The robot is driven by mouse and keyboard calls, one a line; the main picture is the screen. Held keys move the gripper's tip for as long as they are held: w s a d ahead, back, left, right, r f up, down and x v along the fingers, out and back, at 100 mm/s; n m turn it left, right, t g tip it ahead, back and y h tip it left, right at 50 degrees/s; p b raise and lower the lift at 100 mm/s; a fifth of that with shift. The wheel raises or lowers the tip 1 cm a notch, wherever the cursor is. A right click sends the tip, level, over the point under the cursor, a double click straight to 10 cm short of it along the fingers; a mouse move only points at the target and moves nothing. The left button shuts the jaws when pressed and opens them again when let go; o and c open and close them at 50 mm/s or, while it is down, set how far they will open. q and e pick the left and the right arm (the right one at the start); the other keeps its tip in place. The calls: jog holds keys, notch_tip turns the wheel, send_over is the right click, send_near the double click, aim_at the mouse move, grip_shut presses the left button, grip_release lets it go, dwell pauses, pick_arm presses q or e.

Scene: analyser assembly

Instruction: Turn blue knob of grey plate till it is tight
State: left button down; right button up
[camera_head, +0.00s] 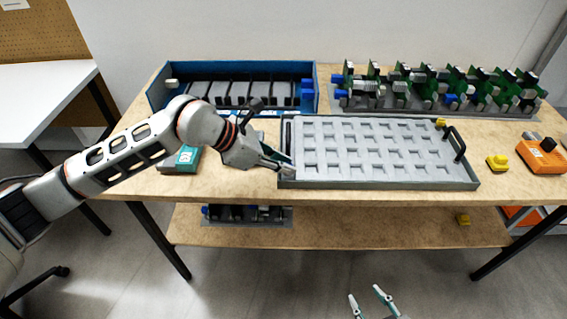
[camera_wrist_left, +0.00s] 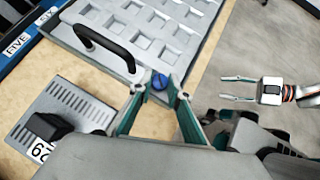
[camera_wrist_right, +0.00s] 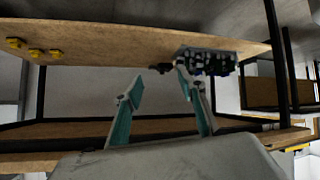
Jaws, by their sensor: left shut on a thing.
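The grey plate (camera_head: 386,182), with rows of square pockets and a black handle at each end, lies on the wooden table; it also shows in the left wrist view (camera_wrist_left: 118,62). The blue knob (camera_wrist_left: 158,82) is at the plate's near left corner and shows a slot across its top. My left gripper (camera_wrist_left: 156,88) is shut on the knob, one fingertip on each side of it. In the head view my left gripper (camera_head: 286,168) hides the knob. My right gripper (camera_head: 372,297) is open and empty, in front of the table and low; it also shows in the right wrist view (camera_wrist_right: 158,84).
A blue crate (camera_head: 235,67) with dark slots stands behind on the left. A rack of green circuit boards (camera_head: 430,90) is at the back right. A teal-sided box (camera_head: 181,159) lies left of the plate. A yellow part (camera_head: 497,162) and an orange device (camera_head: 541,154) are on the right.

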pick_arm(q)
jog(key=shift+w+f+m+g+h+b, duration=0.1)
jog(key=shift+f+m+g+h+b, duration=0.1)
jog(key=shift+m+g+b, duration=0.35)
jog(key=shift+w+f+m+g+h+b, duration=0.1)
jog(key=shift+f+m+g+b, duration=0.1)
jog(key=shift+m+g+b, duration=0.35)
jog(key=shift+m+b, duration=0.35)
jog(key=shift+m, duration=0.15)
jog(key=shift+f+m+g+b, duration=0.1)
jog(key=shift+m+g+b, duration=0.3)
jog(key=shift+g, duration=0.1)
jog(key=m+g+b, duration=0.2)
jog(key=m+b, duration=0.1)
jog(key=shift+w, duration=0.15)
jog(key=shift+r+m+g+y+b, duration=0.4)
jog(key=shift+m+g+b, duration=0.4)
jog(key=shift+m+b, duration=0.15)
pick_arm(e)
jog(key=shift+w+a+f, duration=0.2)
jog(key=shift+a+f, duration=0.15)
jog(key=shift+f, duration=0.25)
jog(key=shift+w+a+f, duration=0.15)
jog(key=shift+a+f, duration=0.2)
jog(key=shift+f, duration=0.25)
pick_arm(q)
jog(key=shift+r, duration=0.1)
pick_arm(e)
jog(key=shift+w+r, duration=0.1)
jog(key=shift+r, duration=0.1)
